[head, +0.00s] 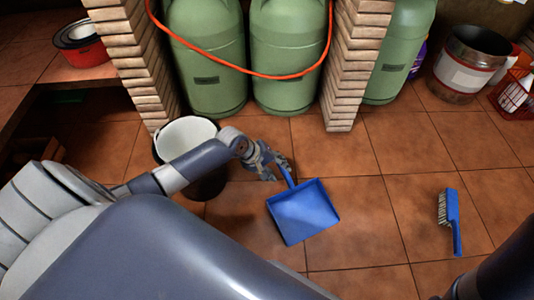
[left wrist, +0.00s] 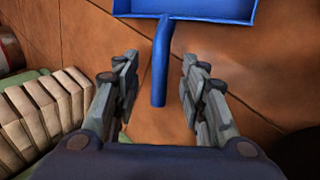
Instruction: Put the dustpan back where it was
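The blue dustpan (head: 304,212) shows on the tiled floor in the middle of the head view, its handle pointing up and left. My left gripper (head: 270,162) is at the handle end. In the left wrist view the dustpan's handle (left wrist: 161,75) lies between the two fingers of my left gripper (left wrist: 160,90), with a gap on each side. The fingers are open and hold nothing. The pan part is cut off at the top of that view. Part of my right arm shows at the lower right of the head view; its gripper is out of sight.
A blue brush (head: 453,220) lies on the floor to the right. A dark bucket with a white inside (head: 185,134) stands behind my left arm. Green gas cylinders (head: 290,60) stand between brick pillars (head: 350,65). A metal pot (head: 465,65) and a red crate (head: 513,97) are at the back right.

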